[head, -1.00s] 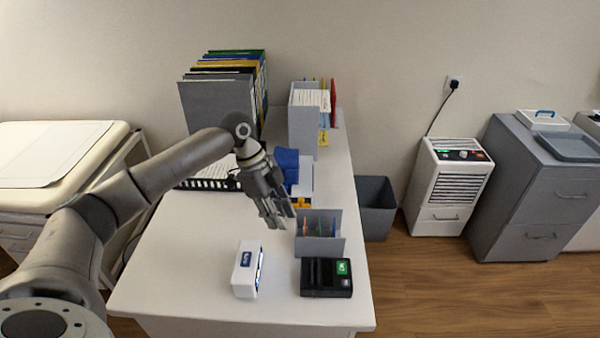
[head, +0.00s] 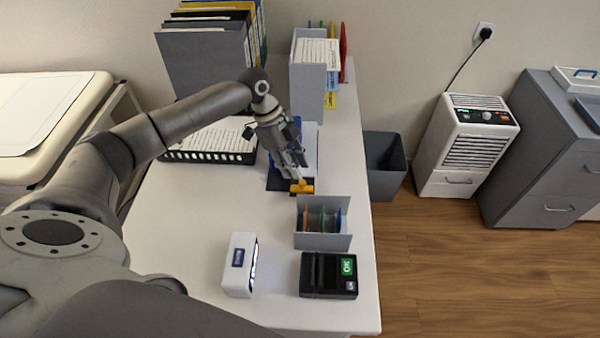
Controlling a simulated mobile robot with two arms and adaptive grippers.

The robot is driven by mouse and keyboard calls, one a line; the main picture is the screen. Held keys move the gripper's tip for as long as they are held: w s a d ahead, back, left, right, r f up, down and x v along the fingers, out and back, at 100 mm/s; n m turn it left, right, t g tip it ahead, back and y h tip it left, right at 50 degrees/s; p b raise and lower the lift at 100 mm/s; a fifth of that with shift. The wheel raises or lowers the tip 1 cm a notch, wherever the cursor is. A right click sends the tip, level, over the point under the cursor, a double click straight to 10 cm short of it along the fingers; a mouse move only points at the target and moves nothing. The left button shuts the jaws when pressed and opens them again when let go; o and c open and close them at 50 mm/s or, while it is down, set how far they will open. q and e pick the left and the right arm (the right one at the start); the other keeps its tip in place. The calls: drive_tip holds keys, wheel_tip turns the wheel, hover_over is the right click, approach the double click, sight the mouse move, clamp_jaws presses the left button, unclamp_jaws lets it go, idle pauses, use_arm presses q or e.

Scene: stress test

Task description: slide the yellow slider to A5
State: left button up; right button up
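The yellow slider (head: 302,188) sits on the near edge of a dark and blue desk device (head: 275,182), in the middle of the white desk. White paper shows behind it. My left gripper (head: 292,172) points down just above and behind the slider and hides much of the device. Its fingertips look close to the slider; I cannot tell whether they touch it or how far apart they are. Any A5 mark is too small or hidden to read. My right gripper is not in view.
A grey divider box (head: 323,240) stands just in front of the slider. A white device (head: 239,265) and a black device (head: 328,276) lie nearer. Binders (head: 205,60) and a grey file holder (head: 308,80) stand behind. The left front desk (head: 185,220) is clear.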

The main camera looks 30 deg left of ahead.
sight(302, 181)
use_arm(q)
drive_tip(key=x, duration=0.4)
drive_tip(key=shift+w+a, duration=0.1)
drive_tip(key=shift+f+p, duration=0.2)
drive_tip(key=shift+p, duration=0.1)
drive_tip(key=shift+d+f, duration=0.15)
drive_tip(key=shift+d, duration=0.05)
drive_tip(key=shift+c, duration=0.2)
drive_tip(key=c, duration=0.5)
clamp_jaws()
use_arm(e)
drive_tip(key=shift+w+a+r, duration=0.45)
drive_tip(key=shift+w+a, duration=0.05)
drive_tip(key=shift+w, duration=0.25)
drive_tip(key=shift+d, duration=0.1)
